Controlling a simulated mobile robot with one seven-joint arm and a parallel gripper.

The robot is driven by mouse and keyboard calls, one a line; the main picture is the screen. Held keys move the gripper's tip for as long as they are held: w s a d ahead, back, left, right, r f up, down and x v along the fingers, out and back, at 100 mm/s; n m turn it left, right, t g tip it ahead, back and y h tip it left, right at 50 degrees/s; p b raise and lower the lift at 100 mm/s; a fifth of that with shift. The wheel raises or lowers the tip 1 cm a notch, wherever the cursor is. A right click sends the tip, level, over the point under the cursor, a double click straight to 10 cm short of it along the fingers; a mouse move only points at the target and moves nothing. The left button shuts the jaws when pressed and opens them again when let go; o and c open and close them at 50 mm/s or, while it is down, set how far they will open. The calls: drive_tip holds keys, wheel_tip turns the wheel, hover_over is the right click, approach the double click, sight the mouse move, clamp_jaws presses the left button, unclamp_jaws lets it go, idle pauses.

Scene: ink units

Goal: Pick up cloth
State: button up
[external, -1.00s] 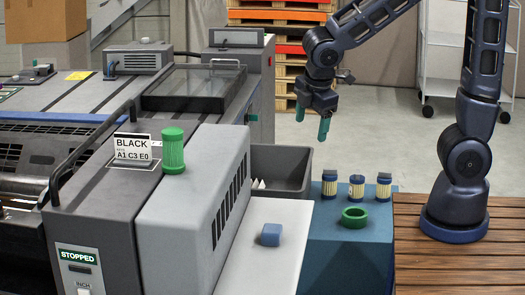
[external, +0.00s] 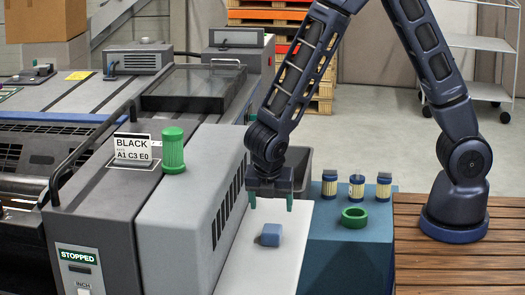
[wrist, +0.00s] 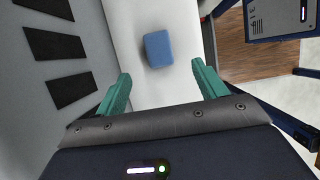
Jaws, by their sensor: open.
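The cloth (external: 271,235) is a small folded blue block lying on the white surface (external: 243,270) beside the grey machine. It also shows in the wrist view (wrist: 158,49), ahead of and between the fingertips. My gripper (external: 271,204) points down above the white surface, slightly behind and above the cloth in the external view. Its two green fingers are spread apart with nothing between them, as the wrist view (wrist: 160,82) also shows. The gripper does not touch the cloth.
A grey vented machine housing (external: 190,200) rises left of the white surface, with a green cylinder (external: 173,152) on top. To the right, a blue surface (external: 345,255) holds a green ring (external: 354,217) and several small jars (external: 356,188). A dark bin (external: 303,160) stands behind.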

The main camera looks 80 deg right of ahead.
sight(272, 231)
drive_tip(key=shift+x, duration=5.45)
drive_tip(key=shift+w, duration=0.15)
drive_tip(key=c, duration=1.1)
drive_tip(key=shift+o, duration=0.2)
